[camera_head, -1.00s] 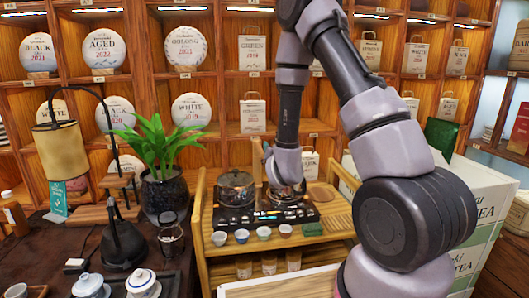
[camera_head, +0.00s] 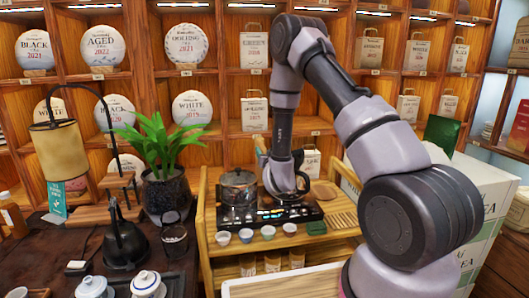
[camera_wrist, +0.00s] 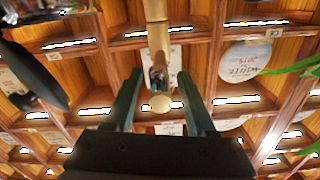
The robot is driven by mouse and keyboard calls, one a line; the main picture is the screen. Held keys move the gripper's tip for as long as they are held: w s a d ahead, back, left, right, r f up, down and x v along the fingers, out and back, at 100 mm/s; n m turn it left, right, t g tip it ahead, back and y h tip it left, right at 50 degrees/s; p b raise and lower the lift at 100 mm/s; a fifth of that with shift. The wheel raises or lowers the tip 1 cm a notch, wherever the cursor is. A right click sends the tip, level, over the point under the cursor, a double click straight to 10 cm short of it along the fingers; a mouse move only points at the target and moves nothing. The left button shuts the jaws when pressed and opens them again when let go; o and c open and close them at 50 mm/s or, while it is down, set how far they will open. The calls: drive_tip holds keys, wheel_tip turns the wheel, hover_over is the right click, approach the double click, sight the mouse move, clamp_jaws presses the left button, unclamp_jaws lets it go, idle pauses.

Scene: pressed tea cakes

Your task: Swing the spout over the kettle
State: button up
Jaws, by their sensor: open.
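The bamboo spout (camera_wrist: 157,40) comes in from the top edge of the wrist view and ends in a pale round knob. Its top shows as a thin tan piece (camera_head: 261,147) beside my arm in the head view. My gripper (camera_wrist: 160,76) is open, with one dark green finger on each side of the spout's end. A gap shows on both sides. In the head view my fingers are hidden behind my wrist. A lidded glass-and-metal pot (camera_head: 238,187) stands on the black tea stove left of my wrist.
The wooden cart (camera_head: 205,215) carries several small cups in front of the stove (camera_head: 270,216). A potted plant (camera_head: 165,185) stands to the left. Shelves with tea cakes (camera_head: 186,43) fill the back.

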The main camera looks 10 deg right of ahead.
drive_tip(key=shift+w, duration=0.55)
clamp_jaws()
idle(1.1)
